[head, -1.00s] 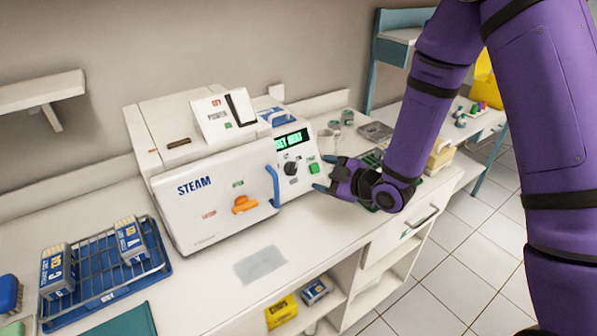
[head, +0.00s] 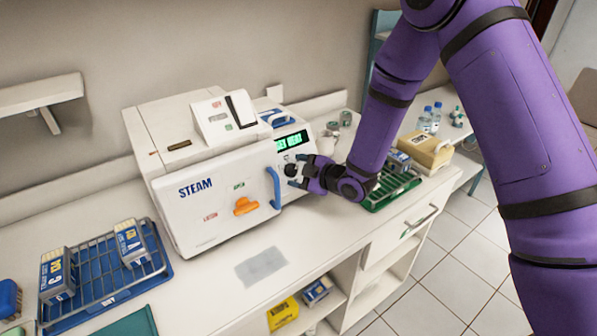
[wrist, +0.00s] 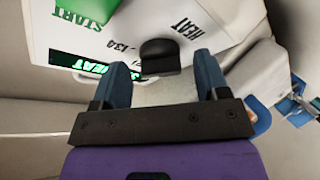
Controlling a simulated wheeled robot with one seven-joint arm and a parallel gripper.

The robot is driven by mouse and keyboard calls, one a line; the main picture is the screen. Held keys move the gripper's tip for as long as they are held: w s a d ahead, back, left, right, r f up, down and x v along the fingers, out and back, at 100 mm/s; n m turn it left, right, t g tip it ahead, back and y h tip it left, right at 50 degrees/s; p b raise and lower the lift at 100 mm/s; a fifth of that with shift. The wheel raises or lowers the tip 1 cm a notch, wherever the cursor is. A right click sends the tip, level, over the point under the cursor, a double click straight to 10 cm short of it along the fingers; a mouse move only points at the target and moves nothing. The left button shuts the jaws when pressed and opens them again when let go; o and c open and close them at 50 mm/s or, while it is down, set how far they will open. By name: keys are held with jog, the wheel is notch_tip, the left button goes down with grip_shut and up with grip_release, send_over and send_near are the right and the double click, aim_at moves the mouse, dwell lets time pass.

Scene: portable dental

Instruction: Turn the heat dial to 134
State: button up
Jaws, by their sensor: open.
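The white steam sterilizer (head: 215,205) stands on the counter, with a lit green display (head: 291,141) on its front panel. The black heat dial (head: 290,170) sits below the display; it also shows in the wrist view (wrist: 160,57), near the printed word HEAT and a mark that looks like 134. My gripper (head: 298,172) is at the panel in front of the dial. In the wrist view my gripper (wrist: 163,80) is open, its blue fingers on either side of the dial. I cannot tell whether they touch it. The green START button (wrist: 88,8) is at the upper left there.
A blue door handle (head: 273,188) and orange latch (head: 246,206) are left of my gripper. A blue rack (head: 105,290) with boxes lies at the left. A green rack (head: 390,190) is behind my wrist at the right. The counter front is mostly clear.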

jog(key=shift+a, duration=0.15)
jog(key=shift+c, duration=0.2)
jog(key=c, duration=0.9)
jog(key=m+t, duration=0.1)
jog(key=m, duration=0.4)
jog(key=shift+a+f+t+h, duration=0.1)
jog(key=shift+t+h, duration=0.3)
jog(key=o, duration=0.9)
jog(key=shift+o, duration=0.2)
jog(key=shift+s, duration=0.1)
jog(key=v, duration=1)
jog(key=shift+s+d, duration=0.25)
jog(key=shift+d, duration=0.1)
